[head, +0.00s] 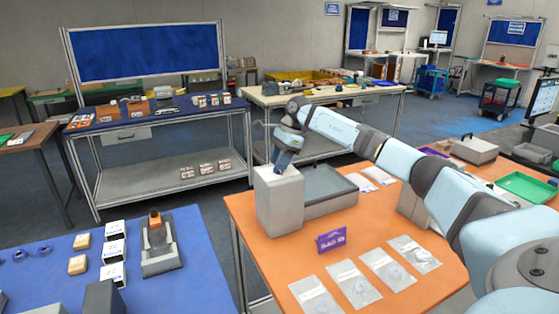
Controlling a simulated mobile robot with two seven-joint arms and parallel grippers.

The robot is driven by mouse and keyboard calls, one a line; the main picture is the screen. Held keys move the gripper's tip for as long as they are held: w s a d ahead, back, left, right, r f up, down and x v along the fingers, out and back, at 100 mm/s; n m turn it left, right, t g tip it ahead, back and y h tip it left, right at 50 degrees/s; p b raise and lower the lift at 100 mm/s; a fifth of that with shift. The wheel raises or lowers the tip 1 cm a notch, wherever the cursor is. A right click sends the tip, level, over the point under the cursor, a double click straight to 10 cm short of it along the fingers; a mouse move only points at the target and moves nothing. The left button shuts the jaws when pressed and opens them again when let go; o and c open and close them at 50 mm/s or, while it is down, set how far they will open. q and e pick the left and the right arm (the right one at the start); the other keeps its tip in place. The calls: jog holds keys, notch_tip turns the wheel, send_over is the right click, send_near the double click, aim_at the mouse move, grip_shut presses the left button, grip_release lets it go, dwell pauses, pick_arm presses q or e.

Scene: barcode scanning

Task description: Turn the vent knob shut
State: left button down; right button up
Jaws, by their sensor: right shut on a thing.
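My right arm comes in from the right, and my right gripper (282,164) points down onto the top of an upright light-grey box (278,207). The box stands at the back left corner of the orange table (265,240). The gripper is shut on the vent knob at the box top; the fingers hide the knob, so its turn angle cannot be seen. My left gripper is not in view.
A blue table (196,262) with a scanner stand (161,258) and small boxes is at the left.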

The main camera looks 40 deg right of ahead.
dwell(0.4)
jog(key=o, duration=0.9)
jog(key=shift+r, duration=0.15)
jog(key=v, duration=1.3)
jog(key=shift+d+r+b, duration=0.1)
jog(key=shift+r+b, duration=0.15)
jog(key=shift+b, duration=0.15)
